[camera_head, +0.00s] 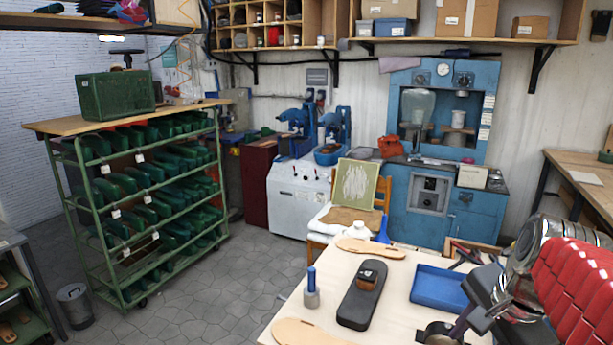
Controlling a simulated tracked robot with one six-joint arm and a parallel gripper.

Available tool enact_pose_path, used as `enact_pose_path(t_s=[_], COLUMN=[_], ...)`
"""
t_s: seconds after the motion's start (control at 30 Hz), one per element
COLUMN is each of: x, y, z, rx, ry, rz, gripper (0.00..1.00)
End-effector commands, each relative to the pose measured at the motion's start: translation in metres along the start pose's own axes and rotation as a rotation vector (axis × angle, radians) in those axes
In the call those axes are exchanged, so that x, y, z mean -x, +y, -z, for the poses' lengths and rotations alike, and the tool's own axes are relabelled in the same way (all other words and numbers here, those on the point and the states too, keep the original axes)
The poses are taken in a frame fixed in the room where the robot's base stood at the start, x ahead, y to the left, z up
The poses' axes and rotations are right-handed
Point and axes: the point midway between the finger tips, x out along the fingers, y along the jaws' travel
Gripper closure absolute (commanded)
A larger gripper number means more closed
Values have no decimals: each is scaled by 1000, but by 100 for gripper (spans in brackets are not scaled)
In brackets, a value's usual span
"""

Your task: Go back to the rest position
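My arm, with a ribbed red cover and shiny metal parts, reaches in from the right edge over the workbench (400,275). A dark end part that seems to be my gripper (440,332) is low over the bench at the bottom edge. Its fingers are not clear, and I cannot tell whether it is open or holds something.
A blue tray (438,288) lies on the bench close to my arm. A chair with a framed panel (355,185) stands behind it. A green rack of shoe forms (150,200) stands at left, a blue machine (445,150) at the back. The tiled floor between is clear.

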Motion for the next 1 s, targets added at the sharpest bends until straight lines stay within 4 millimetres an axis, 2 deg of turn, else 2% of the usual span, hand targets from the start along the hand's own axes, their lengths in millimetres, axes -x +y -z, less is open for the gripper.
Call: enact_pose_path(t_s=[0.03,0.2,0.6,0.8,1.0], x=[-1,-5,-17,-21,-21], y=[0,3,24,31,31], z=[-15,-54,-131,-146,-146], rx=[95,423,1169,1344,1354], ry=[4,30,105,130,131], rz=[7,26,86,101,101], gripper=[62,62,62,62,62])
